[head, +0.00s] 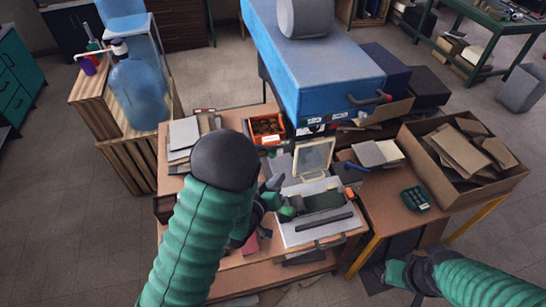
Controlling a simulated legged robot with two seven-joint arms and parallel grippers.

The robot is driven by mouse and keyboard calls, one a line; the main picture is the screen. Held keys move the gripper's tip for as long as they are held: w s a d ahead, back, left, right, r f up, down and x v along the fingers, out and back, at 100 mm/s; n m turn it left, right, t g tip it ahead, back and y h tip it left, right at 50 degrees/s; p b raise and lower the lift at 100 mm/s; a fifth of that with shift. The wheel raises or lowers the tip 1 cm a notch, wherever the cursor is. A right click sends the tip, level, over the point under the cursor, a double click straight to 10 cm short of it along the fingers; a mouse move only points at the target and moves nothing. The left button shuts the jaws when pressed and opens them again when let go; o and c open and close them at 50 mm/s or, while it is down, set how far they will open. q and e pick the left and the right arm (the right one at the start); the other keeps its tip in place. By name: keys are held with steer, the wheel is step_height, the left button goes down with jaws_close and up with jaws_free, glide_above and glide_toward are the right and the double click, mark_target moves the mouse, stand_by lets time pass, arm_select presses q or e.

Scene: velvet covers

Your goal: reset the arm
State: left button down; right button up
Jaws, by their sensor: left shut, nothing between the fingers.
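My left arm reaches up from the bottom with a green ribbed sleeve and a dark round joint. Its gripper (279,195), partly hidden behind the arm, is shut and empty at the left side of an open light grey case (290,236) on the wooden table. I cannot tell whether it touches the case. My right arm comes in at the lower right, and its end (402,274) is low over the floor beside the table's yellow leg. The right fingers are too unclear to tell open from shut.
A big blue box (320,65) overhangs the table's back. An orange bin (267,129) and grey slabs (184,132) lie left. A cardboard box (440,175) and dark green device (415,198) sit right. A water bottle (137,95) stands on wooden crates (128,160).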

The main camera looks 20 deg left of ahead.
arm_select(q)
steer(key=shift+a+f, duration=0.1)
stand_by(0.5)
steer(key=s+a+f+m+g+y+b, duration=0.1)
steer(key=s+a+f+g+y+b, duration=0.15)
steer(key=s+f+g+b, duration=0.35)
steer(key=s+f+m+g+b, duration=0.1)
steer(key=s+g, duration=0.4)
steer(key=s, duration=0.9)
steer(key=shift+a+m+g+b, duration=0.45)
steer(key=shift+m+b, duration=0.35)
steer(key=shift+b, duration=0.25)
steer(key=shift+s, duration=0.1)
